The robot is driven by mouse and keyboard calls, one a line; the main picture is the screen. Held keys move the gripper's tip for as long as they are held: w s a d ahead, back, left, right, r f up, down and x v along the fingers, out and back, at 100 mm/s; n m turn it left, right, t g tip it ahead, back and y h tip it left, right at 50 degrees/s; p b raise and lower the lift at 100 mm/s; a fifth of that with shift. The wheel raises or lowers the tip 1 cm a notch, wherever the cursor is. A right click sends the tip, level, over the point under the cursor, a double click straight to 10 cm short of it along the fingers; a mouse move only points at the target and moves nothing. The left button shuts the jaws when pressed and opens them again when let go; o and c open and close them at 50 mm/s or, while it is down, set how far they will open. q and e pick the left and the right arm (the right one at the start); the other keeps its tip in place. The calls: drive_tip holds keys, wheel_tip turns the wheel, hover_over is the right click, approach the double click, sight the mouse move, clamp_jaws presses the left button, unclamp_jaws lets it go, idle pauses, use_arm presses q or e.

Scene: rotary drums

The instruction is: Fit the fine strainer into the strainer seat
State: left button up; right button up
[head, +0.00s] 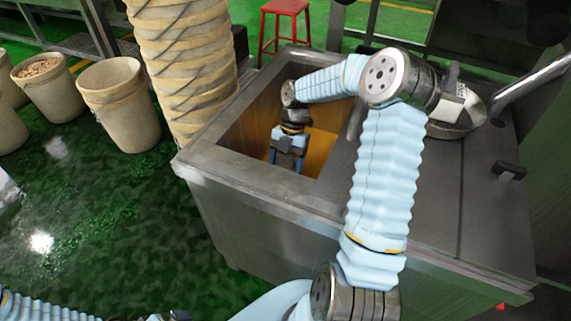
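No fine strainer can be made out in the head view. I cannot pick out the strainer seat either. A steel tank (225,166) has a rectangular opening with an orange-brown inside, where a seat may be hidden. My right arm bends over the tank's top, and its gripper (287,160) points down inside the opening. The gripper's fingers are small and dark, and I cannot tell whether they hold anything. My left arm lies along the bottom left edge. Only a dark bit of its gripper (176,316) shows there, cut off by the frame.
A steel lid or housing with a pipe (530,85) and a black handle (508,171) sit on the tank's right top. A tall stack of cream buckets (185,65) stands close to its left. More buckets (120,105) and a red stool (284,8) stand beyond.

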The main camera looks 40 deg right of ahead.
drive_tip(key=shift+f+b, duration=0.7)
drive_tip(key=shift+f, duration=0.5)
drive_tip(key=o, duration=1.1)
drive_tip(key=shift+o, duration=0.2)
drive_tip(key=v, duration=1.3)
drive_tip(key=shift+r+p, duration=0.35)
drive_tip(key=shift+p, duration=0.1)
drive_tip(key=shift+w+d, duration=0.15)
drive_tip(key=shift+d, duration=0.05)
